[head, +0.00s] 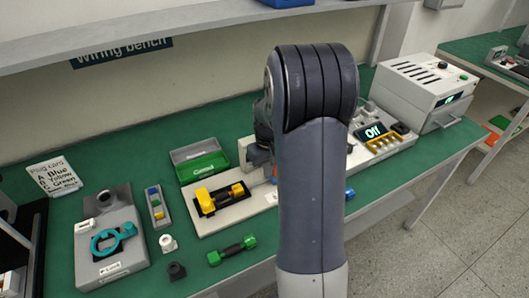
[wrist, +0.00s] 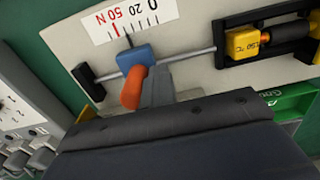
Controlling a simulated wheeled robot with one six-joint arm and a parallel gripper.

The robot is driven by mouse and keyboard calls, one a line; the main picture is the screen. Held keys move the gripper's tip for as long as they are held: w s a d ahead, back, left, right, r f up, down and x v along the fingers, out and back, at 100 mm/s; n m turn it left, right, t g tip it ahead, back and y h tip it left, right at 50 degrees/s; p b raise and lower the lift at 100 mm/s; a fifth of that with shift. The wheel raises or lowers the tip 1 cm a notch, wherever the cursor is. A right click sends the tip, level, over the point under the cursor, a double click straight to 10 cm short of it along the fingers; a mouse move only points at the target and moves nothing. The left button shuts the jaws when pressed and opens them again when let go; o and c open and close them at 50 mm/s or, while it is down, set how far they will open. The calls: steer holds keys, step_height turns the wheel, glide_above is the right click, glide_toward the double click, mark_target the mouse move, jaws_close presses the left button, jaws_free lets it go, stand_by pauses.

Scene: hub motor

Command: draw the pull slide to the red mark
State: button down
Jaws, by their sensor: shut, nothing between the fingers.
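The pull slide is a blue block (wrist: 137,57) with an orange handle (wrist: 133,88), on a thin metal rod in the wrist view. Above it is a white scale (wrist: 118,20) reading 0, 20 and 50 N, with a red mark (wrist: 114,30) near the 50. The block's thin pointer stands between the 20 and the red mark. My gripper (wrist: 156,78) is shut and empty, its grey fingers right beside the orange handle; I cannot tell whether they touch it. In the head view my arm hides the gripper and most of the slide.
A black end stop (wrist: 88,82) holds the rod's left end in the wrist view. A yellow block (wrist: 243,43) sits in a black recess to the right. In the head view, a green bin (head: 200,165) and a console with an "Off" display (head: 374,131) stand around the board.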

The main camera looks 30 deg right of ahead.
steer(key=shift+d, duration=0.65)
steer(key=shift+a, duration=0.8)
step_height(320, 180, up, 8)
steer(key=p, duration=0.6)
steer(key=shift+f, duration=0.15)
step_height(320, 180, down, 8)
steer(key=b, duration=0.6)
steer(key=shift+r, duration=0.2)
